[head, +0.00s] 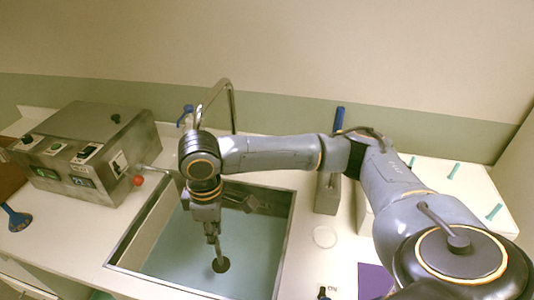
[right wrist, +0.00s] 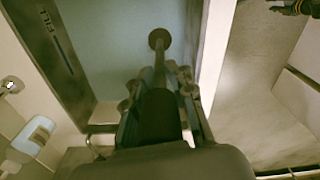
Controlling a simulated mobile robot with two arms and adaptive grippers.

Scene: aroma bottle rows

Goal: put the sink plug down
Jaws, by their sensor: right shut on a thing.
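The sink plug shows in the head view (head: 220,265) as a dark round disc under a thin stem, inside the sink (head: 289,240). My right gripper (head: 213,236) points down into the sink and is shut on the plug's stem. In the right wrist view the plug (right wrist: 159,39) stands out beyond the fingertips (right wrist: 160,72), over the pale blue of the basin. I cannot tell whether the disc touches the basin floor or the water. My left gripper is not in view.
A curved faucet (head: 232,100) rises behind the sink. A blue funnel-like thing (head: 16,219) lies far left. A clear round dish (head: 324,237) and purple sheet (head: 373,281) lie right.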

